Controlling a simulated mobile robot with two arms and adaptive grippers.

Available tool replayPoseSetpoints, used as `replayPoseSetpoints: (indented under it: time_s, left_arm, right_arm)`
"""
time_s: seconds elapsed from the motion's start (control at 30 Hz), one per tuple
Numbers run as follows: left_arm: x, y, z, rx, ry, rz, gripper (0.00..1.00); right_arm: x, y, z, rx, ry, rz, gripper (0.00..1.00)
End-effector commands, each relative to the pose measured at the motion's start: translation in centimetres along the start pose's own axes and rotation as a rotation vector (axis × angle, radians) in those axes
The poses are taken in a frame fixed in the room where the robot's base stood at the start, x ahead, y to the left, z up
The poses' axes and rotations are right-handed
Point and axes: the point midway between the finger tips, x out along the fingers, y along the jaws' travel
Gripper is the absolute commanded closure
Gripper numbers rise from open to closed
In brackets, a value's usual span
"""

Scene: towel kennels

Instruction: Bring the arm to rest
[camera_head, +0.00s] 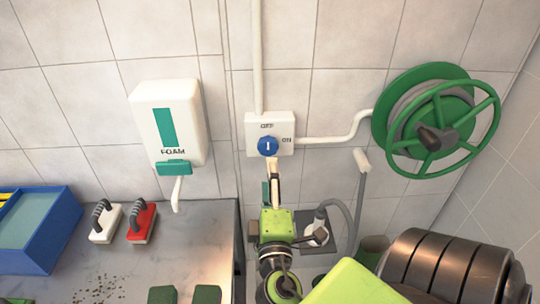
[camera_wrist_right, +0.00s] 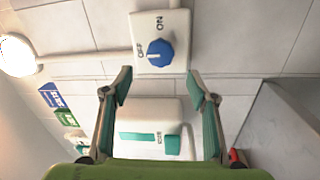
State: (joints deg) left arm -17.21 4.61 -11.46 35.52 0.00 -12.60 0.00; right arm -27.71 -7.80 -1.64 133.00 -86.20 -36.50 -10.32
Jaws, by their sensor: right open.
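A white switch box (camera_head: 270,134) is on the tiled wall, with a blue knob (camera_head: 267,146) whose white mark is upright, towards OFF; ON is at its right. My right gripper (camera_head: 273,172) is just below the box in the head view, its fingers towards the wall. In the right wrist view the gripper (camera_wrist_right: 160,84) is open and empty, its fingers wide apart. The blue knob (camera_wrist_right: 160,53) shows beyond the fingertips, apart from them. My left gripper is in neither view.
A foam dispenser (camera_head: 167,122) hangs at the left, above a grey counter (camera_head: 205,235) with two brushes and a blue bin (camera_head: 40,240). A green hose reel (camera_head: 437,120) is on the wall at right. A ribbed metal drum (camera_head: 450,265) stands at front right.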

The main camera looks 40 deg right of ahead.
Motion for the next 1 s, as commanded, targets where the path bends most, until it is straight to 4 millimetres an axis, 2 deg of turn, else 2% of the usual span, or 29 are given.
replayPoseSetpoints:
  time_s: [0.1, 0.23, 1.0]
  left_arm:
    - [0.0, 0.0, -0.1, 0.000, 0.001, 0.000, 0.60]
    - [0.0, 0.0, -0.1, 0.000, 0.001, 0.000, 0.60]
    - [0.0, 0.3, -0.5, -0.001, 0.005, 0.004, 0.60]
  right_arm:
    - [-1.1, -0.1, 0.0, 0.000, -0.001, -0.002, 0.47]
    - [-1.6, 0.1, 0.0, 0.000, 0.000, 0.001, 0.47]
    - [-1.6, 0.0, 0.0, 0.000, 0.000, 0.001, 0.47]
